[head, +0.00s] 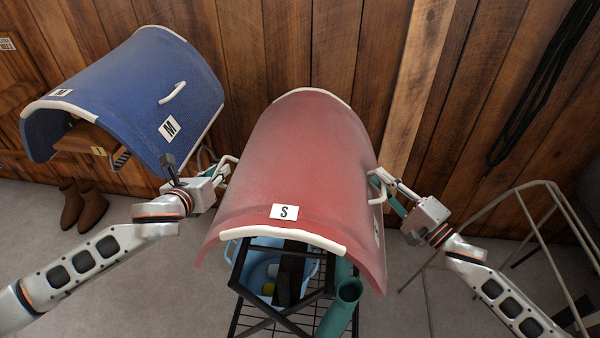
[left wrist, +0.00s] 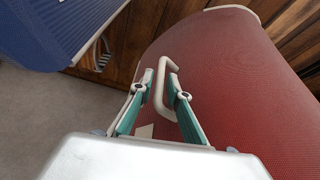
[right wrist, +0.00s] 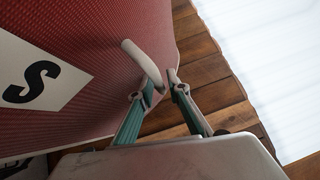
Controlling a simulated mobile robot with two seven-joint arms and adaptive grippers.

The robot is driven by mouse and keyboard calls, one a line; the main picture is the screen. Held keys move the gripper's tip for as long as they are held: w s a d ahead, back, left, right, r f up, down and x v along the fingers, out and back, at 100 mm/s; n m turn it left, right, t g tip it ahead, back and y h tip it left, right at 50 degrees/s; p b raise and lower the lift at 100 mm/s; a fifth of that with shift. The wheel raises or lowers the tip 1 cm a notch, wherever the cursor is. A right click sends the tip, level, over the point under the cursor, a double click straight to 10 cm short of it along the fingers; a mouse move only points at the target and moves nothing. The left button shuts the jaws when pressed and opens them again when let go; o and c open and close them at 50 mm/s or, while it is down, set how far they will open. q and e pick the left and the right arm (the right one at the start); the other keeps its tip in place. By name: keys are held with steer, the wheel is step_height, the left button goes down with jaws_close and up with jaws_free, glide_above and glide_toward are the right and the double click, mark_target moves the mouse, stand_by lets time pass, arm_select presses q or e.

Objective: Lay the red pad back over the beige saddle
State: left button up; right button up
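The red pad (head: 300,150) has pale trim, a white S label and a pale handle on each side. It arches above a dark wire rack in the head view; I cannot tell whether it rests on anything. My left gripper (head: 228,165) is at its left handle, and the left wrist view shows the handle (left wrist: 159,88) between my narrowed fingers (left wrist: 162,78). My right gripper (head: 382,180) is at its right handle (right wrist: 142,62), which runs between my narrowed fingers (right wrist: 162,80) in the right wrist view. No beige saddle shows; the pad covers what lies under it.
A blue pad (head: 140,85) with M labels sits over a wooden stand at the left. Brown boots (head: 82,205) stand below it. A blue bucket (head: 262,262) and a teal tube (head: 343,300) are under the red pad. A metal frame (head: 545,190) stands right, before the plank wall.

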arm_select(q)
steer(key=shift+c, duration=0.4)
arm_select(e)
steer(key=shift+c, duration=0.4)
arm_select(q)
jaws_close()
arm_select(e)
jaws_close()
arm_select(q)
steer(key=shift+r, duration=0.15)
arm_select(e)
steer(key=shift+r, duration=0.15)
